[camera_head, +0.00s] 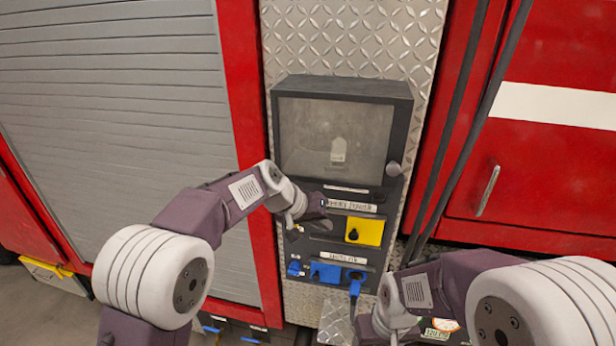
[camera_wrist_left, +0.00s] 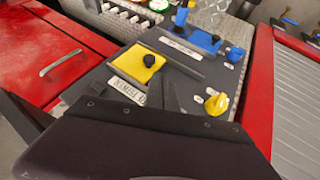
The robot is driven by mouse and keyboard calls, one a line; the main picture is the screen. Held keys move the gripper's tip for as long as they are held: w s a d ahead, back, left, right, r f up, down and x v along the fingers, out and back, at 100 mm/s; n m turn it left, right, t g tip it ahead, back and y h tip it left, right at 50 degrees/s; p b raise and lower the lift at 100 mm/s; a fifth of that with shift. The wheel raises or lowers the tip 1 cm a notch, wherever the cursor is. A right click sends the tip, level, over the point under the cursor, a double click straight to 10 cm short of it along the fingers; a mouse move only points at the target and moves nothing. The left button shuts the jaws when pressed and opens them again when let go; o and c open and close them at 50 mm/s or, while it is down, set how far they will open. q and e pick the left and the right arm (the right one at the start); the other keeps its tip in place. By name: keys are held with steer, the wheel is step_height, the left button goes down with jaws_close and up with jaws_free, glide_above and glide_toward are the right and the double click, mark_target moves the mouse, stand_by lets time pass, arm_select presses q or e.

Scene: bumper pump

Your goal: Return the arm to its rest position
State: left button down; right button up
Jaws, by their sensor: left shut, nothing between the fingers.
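My left arm reaches in from the left in the head view, with its gripper (camera_head: 312,207) in front of the dark pump control panel (camera_head: 341,189). The left gripper is shut and empty, just left of a yellow square plate (camera_head: 369,231) with a black knob. In the left wrist view the dark gripper body fills the bottom, with the yellow plate (camera_wrist_left: 138,64) and a yellow knob (camera_wrist_left: 217,103) beyond it. My right arm (camera_head: 470,295) comes in from the lower right. Its fingertips are not visible.
Blue sockets (camera_head: 325,272) and a blue plug (camera_head: 355,287) with a cable sit low on the panel. A glass-fronted door (camera_head: 332,138) with a round knob is above. Red truck bodywork (camera_head: 545,150) and a grey roller shutter (camera_head: 110,100) flank it. Dark hoses hang at right.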

arm_select(q)
steer(key=s+a+f+n+y+b, duration=0.1)
steer(key=s+a+f+b, duration=0.1)
steer(key=a+f+b, duration=0.35)
steer(key=s+a+f+n+y+b, duration=0.1)
steer(key=s+a+f+y+b, duration=0.15)
steer(key=a+f, duration=0.5)
steer(key=s+a+f+g+y+b, duration=0.1)
steer(key=s+a+f, duration=0.5)
steer(key=s, duration=0.3)
steer(key=s+a+f+n+g+y+b, duration=0.1)
steer(key=s+a+f+g+y, duration=0.1)
steer(key=s+a+f, duration=0.5)
steer(key=s+a, duration=0.1)
steer(key=s, duration=0.2)
steer(key=shift+s+f+b, duration=0.15)
steer(key=shift+b, duration=0.25)
steer(key=shift+d, duration=0.1)
